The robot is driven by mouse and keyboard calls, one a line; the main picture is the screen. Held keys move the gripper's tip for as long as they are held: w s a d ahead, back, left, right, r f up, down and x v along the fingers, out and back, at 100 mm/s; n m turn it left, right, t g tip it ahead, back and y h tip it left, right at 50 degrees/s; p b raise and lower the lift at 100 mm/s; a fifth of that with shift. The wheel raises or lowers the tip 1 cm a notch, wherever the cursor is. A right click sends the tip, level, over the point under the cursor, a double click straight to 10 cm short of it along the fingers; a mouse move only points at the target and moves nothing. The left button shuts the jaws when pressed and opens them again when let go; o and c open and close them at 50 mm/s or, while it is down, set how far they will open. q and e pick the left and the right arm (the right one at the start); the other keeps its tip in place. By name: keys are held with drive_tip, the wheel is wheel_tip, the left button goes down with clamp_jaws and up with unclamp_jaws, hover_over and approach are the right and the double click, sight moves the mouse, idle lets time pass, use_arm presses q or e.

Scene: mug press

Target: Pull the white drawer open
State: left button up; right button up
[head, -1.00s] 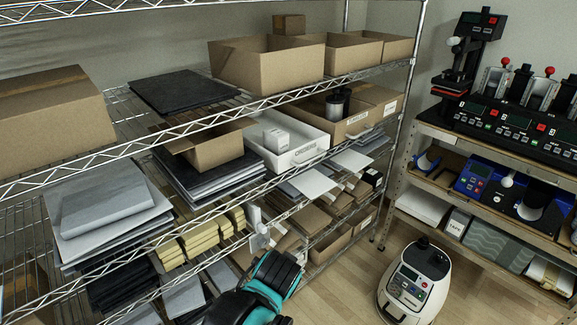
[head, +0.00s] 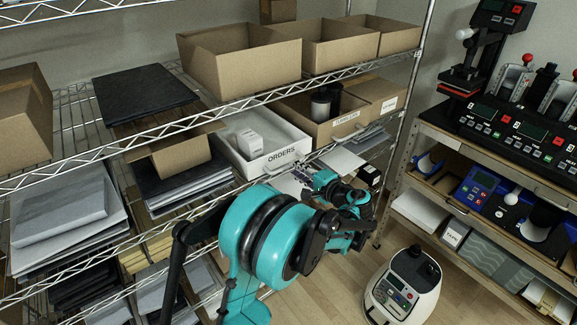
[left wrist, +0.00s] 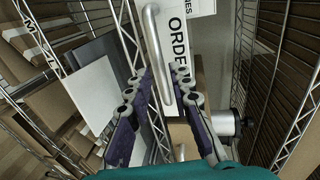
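The white drawer (head: 252,166), labelled ORDERS, sits on the middle shelf of the wire rack with a small white box inside. Its front also shows at the top of the left wrist view (left wrist: 202,7). The pale bar handle (left wrist: 155,42) runs down between the fingers of my left gripper (left wrist: 161,80). Those fingers are open, one on each side of the handle, with a gap visible on both sides. In the head view my left gripper (head: 303,174) is just in front of the drawer and partly hides the handle. My right gripper is not in view.
A wire shelf edge runs close below the drawer. A white machine (head: 402,285) stands on the floor at right.

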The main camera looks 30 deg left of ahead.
use_arm(q)
drive_tip(key=b+x, duration=0.1)
drive_tip(key=x, duration=0.4)
drive_tip(key=shift+w, duration=0.1)
drive_tip(key=shift+c, duration=0.2)
clamp_jaws()
